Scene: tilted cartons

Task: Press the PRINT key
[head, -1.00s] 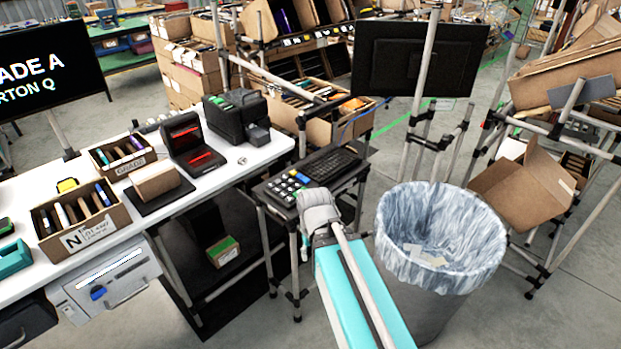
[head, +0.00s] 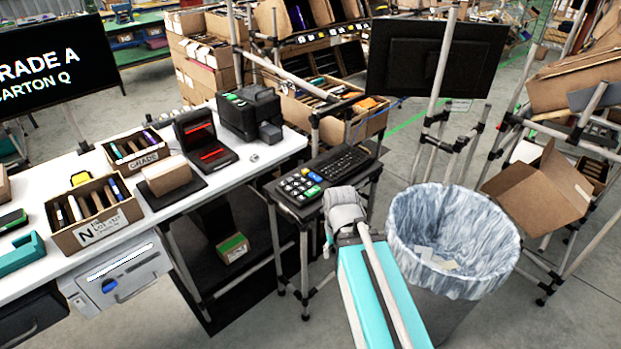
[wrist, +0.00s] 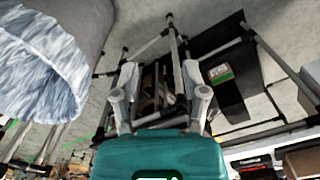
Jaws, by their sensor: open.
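A black keypad (head: 301,188) with white, blue, green and yellow keys lies on a small pipe-frame stand, beside a dark keyboard (head: 342,162). The key labels are too small to read, so I cannot tell which one is PRINT. My arm reaches up from the bottom of the head view, its grey wrist just in front and right of the keypad. My gripper is mostly hidden there behind the arm. In the wrist view my gripper (wrist: 161,84) has its two grey fingers spread apart with nothing between them. The keypad cannot be made out in that view.
A bin with a crumpled liner (head: 450,235) stands close right of my arm. A white bench (head: 215,180) with a black printer-like box (head: 249,110) and a scanner stand is on the left. A monitor (head: 436,58) on a pole rises behind the keyboard. Pipe frames surround the stand.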

